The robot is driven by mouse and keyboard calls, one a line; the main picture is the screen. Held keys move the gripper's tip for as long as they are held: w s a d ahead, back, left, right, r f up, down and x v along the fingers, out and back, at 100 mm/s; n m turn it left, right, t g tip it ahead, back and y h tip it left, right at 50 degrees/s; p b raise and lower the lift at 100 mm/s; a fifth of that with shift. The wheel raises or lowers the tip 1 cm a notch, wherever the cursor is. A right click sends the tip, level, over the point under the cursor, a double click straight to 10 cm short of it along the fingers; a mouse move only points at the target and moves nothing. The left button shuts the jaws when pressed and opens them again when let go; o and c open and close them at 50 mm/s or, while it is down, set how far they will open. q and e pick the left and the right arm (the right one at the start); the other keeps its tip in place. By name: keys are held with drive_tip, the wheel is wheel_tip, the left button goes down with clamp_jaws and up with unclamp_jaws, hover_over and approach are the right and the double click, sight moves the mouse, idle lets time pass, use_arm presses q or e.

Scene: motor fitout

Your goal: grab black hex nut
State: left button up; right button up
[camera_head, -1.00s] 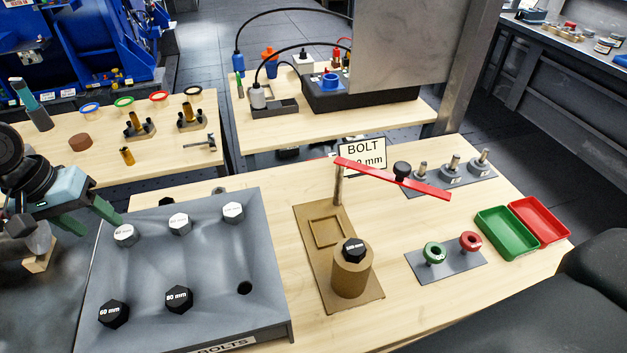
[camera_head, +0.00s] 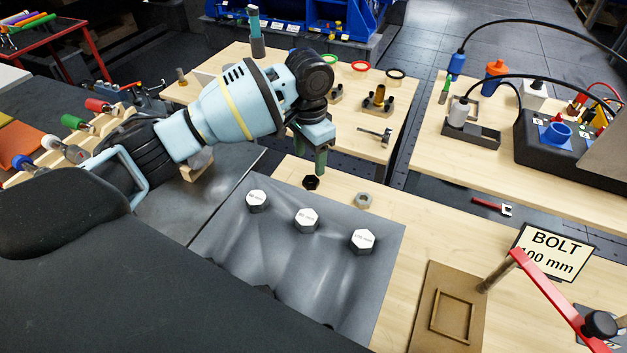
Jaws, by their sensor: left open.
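The black hex nut (camera_head: 311,183) lies on the wooden table just behind the grey bolt tray, left of a light grey hex nut (camera_head: 364,200). My left gripper (camera_head: 311,160) is open, with its green fingers pointing down just above and behind the black nut in the picture. The fingers look empty and apart from the nut, though their exact height above it is hard to tell. My right gripper is not in view.
The grey bolt tray (camera_head: 225,235) holds several silver-headed bolts in front of the nuts. A brown fixture plate (camera_head: 462,285), a "BOLT 100 mm" sign (camera_head: 553,252) and a red bar (camera_head: 548,290) stand to the right.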

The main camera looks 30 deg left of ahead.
sight(311, 180)
use_arm(q)
drive_tip(key=shift+w+f, duration=0.1)
drive_tip(key=shift+f, duration=3.25)
drive_tip(key=shift+c, duration=0.5)
drive_tip(key=c, duration=1)
wheel_tip(311, 180, up, 10)
drive_tip(key=shift+d+r, duration=0.1)
